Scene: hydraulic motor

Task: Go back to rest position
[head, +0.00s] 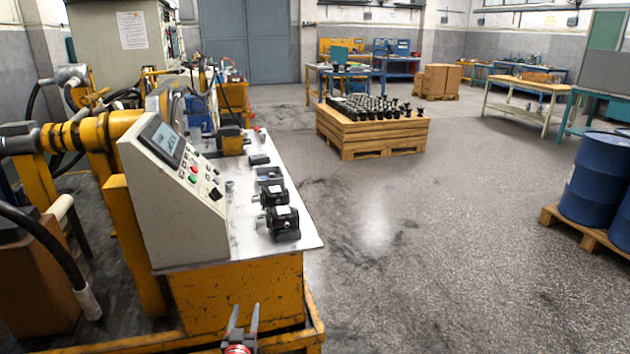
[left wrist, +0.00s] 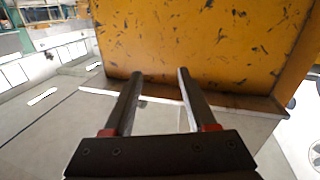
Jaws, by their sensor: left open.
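My left gripper (head: 243,318) shows at the bottom of the head view, in front of the yellow base of the test bench (head: 238,293). Its two fingers are apart with nothing between them. In the left wrist view the open fingers (left wrist: 157,75) point toward a scratched yellow panel (left wrist: 205,45), with bare floor below it. Black hydraulic motors (head: 280,222) stand on the bench's white top (head: 247,248), above and beyond the gripper. My right gripper is in neither view.
A control panel (head: 170,165) with a screen and buttons stands on the bench's left. A wooden crate (head: 372,138) full of dark parts sits on the floor beyond. Blue drums (head: 597,178) stand on a pallet at right. The floor between (head: 420,250) is clear.

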